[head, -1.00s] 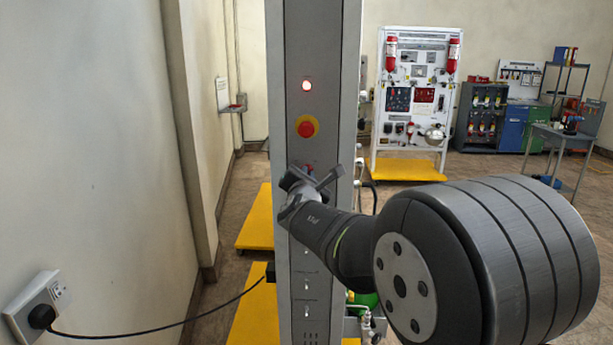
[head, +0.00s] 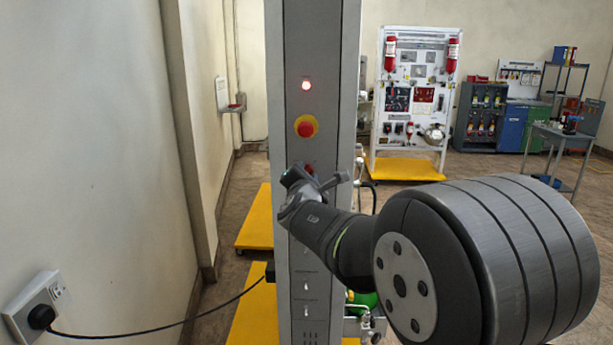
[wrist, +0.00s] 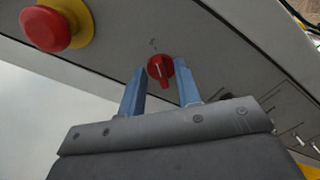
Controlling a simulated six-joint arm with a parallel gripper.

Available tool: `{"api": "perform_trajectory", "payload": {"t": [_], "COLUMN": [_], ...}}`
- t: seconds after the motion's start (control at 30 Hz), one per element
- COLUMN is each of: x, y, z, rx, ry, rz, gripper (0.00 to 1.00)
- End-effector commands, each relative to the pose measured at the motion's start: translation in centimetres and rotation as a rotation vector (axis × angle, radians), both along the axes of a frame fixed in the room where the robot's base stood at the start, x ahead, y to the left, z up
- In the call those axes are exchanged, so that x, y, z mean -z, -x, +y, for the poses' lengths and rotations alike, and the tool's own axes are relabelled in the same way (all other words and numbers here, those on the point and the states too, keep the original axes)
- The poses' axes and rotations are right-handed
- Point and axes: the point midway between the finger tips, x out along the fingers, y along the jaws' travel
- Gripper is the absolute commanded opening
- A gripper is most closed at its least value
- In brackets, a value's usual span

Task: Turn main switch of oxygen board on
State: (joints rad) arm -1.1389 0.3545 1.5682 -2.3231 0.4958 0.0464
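The grey oxygen board cabinet (head: 312,60) stands upright in front of me in the head view. Its red rotary main switch (wrist: 160,71) has a white line on its knob and shows in the wrist view between my two blue fingers. In the head view the switch (head: 309,168) is a small red patch partly hidden by my gripper (head: 312,180). My gripper is open, with one finger on each side of the knob. I cannot tell whether either finger touches it.
Small toggles (head: 306,285) are lower on the panel. A black cable runs to a wall socket (head: 35,308). A white equipment board (head: 412,100) stands farther back.

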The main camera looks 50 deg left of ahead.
Motion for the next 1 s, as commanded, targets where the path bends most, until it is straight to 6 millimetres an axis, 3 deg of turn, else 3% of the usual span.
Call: {"api": "perform_trajectory", "payload": {"t": [0.43,1.0], "x": [0.0,0.0], "y": [1.0,9.1], "z": [-0.9,-9.0], "rx": [-0.001,-0.003], "ry": [0.002,-0.002], "rz": [0.0,0.0], "gripper": [0.31,0.31]}}
